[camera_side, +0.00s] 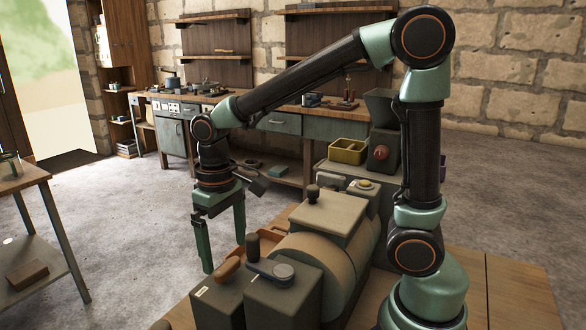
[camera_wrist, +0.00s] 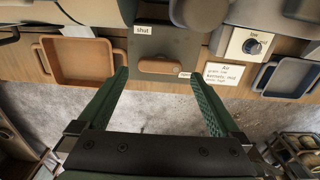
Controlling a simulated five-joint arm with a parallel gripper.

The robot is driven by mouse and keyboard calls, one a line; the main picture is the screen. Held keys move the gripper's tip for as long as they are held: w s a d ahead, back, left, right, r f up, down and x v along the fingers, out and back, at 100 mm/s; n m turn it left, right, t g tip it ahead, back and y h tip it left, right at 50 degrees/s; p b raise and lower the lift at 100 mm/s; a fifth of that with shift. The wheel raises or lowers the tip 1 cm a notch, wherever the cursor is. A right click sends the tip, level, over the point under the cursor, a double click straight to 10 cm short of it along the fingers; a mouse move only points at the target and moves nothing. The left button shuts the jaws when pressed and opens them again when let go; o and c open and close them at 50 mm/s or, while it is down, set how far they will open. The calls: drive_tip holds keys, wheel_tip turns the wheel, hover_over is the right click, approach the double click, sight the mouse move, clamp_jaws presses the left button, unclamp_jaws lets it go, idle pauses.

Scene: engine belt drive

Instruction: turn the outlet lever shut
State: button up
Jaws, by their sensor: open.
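The outlet lever (camera_side: 229,268) is a rounded brown handle on a grey box (camera_side: 215,305) at the near end of the machine. In the wrist view the lever (camera_wrist: 163,66) lies crosswise, its right end by the "open" label (camera_wrist: 185,74). The "shut" label (camera_wrist: 145,29) is above its left end. My gripper (camera_side: 223,255) points down beside the box in the side view. In the wrist view my gripper (camera_wrist: 160,74) is open and empty, one green fingertip to each side of the lever. I cannot tell whether a finger touches it.
An orange tray (camera_wrist: 52,62) lies left of the lever box and a blue tray (camera_wrist: 264,80) lies to the right. A dial (camera_wrist: 251,45) and a paper card (camera_wrist: 222,73) are also to the right.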

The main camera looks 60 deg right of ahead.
sight(227, 265)
drive_tip(key=shift+f, duration=1.75)
drive_tip(key=c, duration=1.2)
drive_tip(key=shift+o, duration=0.2)
